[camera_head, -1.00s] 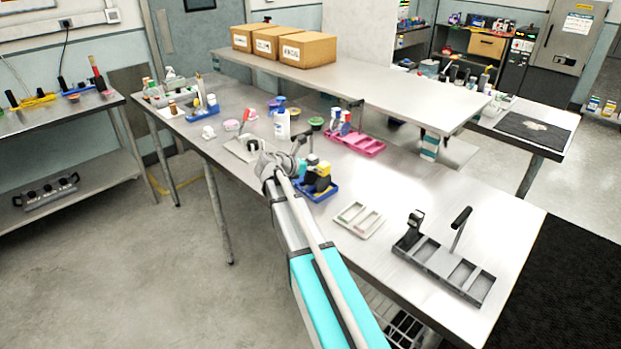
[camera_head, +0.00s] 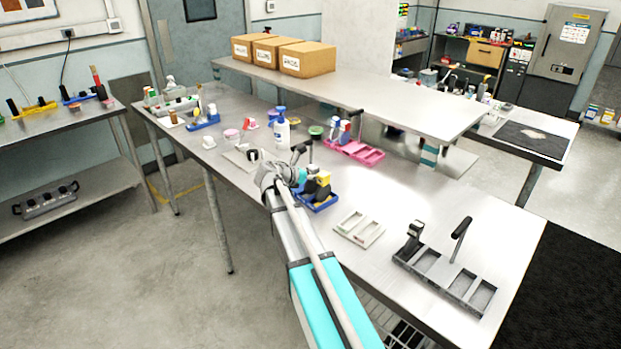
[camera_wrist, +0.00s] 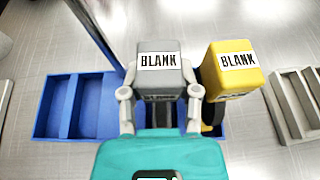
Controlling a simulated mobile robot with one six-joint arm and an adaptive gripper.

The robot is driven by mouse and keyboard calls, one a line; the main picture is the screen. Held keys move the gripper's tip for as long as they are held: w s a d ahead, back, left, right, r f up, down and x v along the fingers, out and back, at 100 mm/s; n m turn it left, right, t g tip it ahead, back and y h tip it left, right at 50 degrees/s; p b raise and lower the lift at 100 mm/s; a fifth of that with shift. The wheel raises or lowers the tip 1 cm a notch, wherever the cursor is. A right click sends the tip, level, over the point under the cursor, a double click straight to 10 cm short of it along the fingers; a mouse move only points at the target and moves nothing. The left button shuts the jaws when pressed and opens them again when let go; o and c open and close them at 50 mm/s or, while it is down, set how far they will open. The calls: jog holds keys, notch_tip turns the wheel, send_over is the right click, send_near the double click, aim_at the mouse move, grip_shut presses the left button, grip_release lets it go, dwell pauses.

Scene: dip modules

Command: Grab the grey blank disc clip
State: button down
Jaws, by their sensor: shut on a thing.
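The grey blank disc clip (camera_wrist: 162,82) stands upright in the middle of the wrist view, with a white "BLANK" label on its top. My gripper (camera_wrist: 160,95) has one finger on each side of it and is shut on it. The clip is over the blue tray (camera_wrist: 58,105); I cannot tell whether it still rests in it. A yellow clip (camera_wrist: 232,82), also labelled "BLANK", stands close to the right finger. In the head view my arm partly hides the blue tray (camera_head: 322,205), and the grey clip cannot be made out clearly there.
A dark post (camera_wrist: 92,30) rises behind the tray's left part. A pale tray (camera_head: 360,228) lies right of the blue tray, and a grey tray with an upright handle (camera_head: 445,275) is further right. A pink tray (camera_head: 365,155) and a white bottle (camera_head: 282,132) stand behind.

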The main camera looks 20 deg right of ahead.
notch_tip(320, 180, up, 18)
jog(key=p, duration=1.7)
jog(key=shift+f+p, duration=0.1)
jog(key=shift+p, duration=0.2)
